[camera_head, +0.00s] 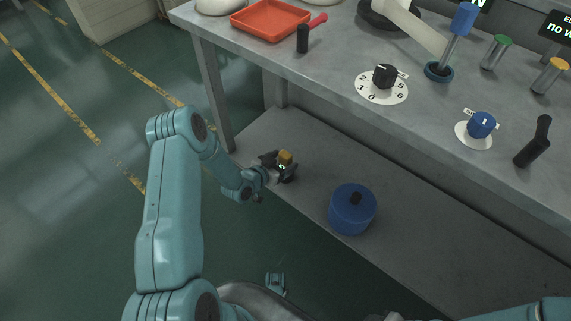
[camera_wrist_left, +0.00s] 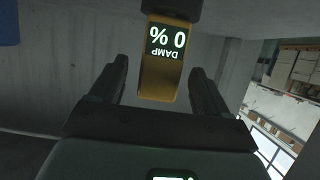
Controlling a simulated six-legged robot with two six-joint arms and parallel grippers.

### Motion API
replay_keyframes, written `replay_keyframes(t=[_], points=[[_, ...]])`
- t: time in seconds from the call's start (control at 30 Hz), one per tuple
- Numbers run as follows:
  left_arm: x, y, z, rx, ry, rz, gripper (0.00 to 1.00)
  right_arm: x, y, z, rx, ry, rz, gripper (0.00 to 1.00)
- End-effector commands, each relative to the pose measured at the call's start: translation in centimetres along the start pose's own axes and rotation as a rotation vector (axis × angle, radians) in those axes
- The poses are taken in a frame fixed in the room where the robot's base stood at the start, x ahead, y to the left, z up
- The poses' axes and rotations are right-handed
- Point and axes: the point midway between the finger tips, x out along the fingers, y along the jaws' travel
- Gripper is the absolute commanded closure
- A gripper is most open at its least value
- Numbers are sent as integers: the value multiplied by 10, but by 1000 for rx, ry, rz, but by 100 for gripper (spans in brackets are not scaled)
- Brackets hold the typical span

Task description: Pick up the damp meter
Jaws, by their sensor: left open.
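The damp meter (camera_head: 287,156) is a small yellow block with a dark part, at the lower shelf's front left in the head view. In the left wrist view the damp meter (camera_wrist_left: 160,82) shows its display upside down, reading 0 % DAMP. My left gripper (camera_head: 279,165) is at the meter, with its fingers apart. In the left wrist view the open left gripper (camera_wrist_left: 158,75) has one finger on each side of the meter, with gaps visible. My right arm shows at the bottom right. A grey piece at the bottom edge may be its gripper, mostly cut off.
The worktop (camera_head: 330,75) above holds a red tray (camera_head: 270,20), a black dial (camera_head: 384,75), a blue dial (camera_head: 481,124) and levers. Its front leg (camera_head: 215,100) stands near my left arm.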

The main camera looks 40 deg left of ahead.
Motion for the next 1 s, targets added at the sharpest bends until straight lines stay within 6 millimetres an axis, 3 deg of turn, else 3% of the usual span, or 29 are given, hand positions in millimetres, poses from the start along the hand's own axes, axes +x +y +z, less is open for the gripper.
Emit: replay_keyframes(t=[0.2, 0.5, 0.7, 1.0], points=[[35, 1, 4, 2, 1, 1, 23, 14, 6, -2, 4, 4, 0, 57], [40, 0, 2, 1, 0, 0, 23, 14, 6, -2, 5, 5, 1, 57], [40, 0, 3, 1, 0, 0, 83, 14, 6, -2, 5, 5, 1, 57], [39, 0, 0, 2, 1, 0, 83, 13, 6, -2, 5, 5, 1, 57]])
